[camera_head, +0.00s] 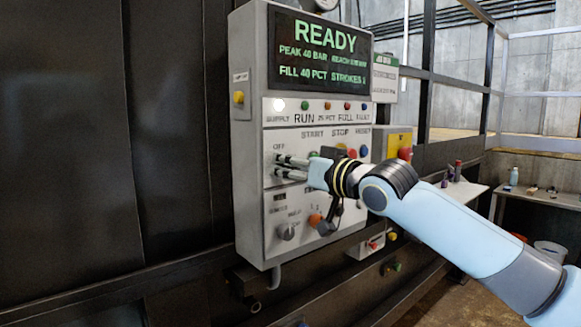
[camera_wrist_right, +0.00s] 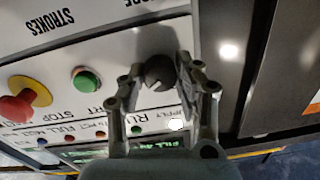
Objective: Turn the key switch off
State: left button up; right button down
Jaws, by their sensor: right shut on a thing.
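The key switch (camera_wrist_right: 159,70) is a dark round knob with a notch, on the light panel in the wrist view. My right gripper (camera_head: 279,167) reaches the left side of the control box, just below the OFF label. In the wrist view the right gripper (camera_wrist_right: 158,76) has one finger on each side of the key switch and is shut on it. In the head view the fingers largely hide the switch, so I cannot tell which position it points to. My left gripper is not in view.
The control box (camera_head: 246,130) has a lit screen (camera_head: 318,50) reading READY. In the wrist view a red mushroom button (camera_wrist_right: 17,107) and a green button (camera_wrist_right: 87,81) sit beside the switch. A selector knob (camera_head: 286,231) is below my gripper. A side table (camera_head: 540,196) stands at the right.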

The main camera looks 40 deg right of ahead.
jog(key=n+b, duration=0.1)
jog(key=n, duration=0.5)
jog(key=n+b, duration=0.1)
jog(key=n, duration=0.3)
jog(key=shift+n, duration=0.3)
dwell(0.5)
jog(key=c, duration=0.9)
grip_release()
jog(key=shift+a, duration=0.1)
jog(key=shift+c, duration=0.2)
jog(key=shift+s, duration=0.1)
jog(key=s, duration=0.7)
jog(key=shift+s+d, duration=0.15)
jog(key=shift+d, duration=0.2)
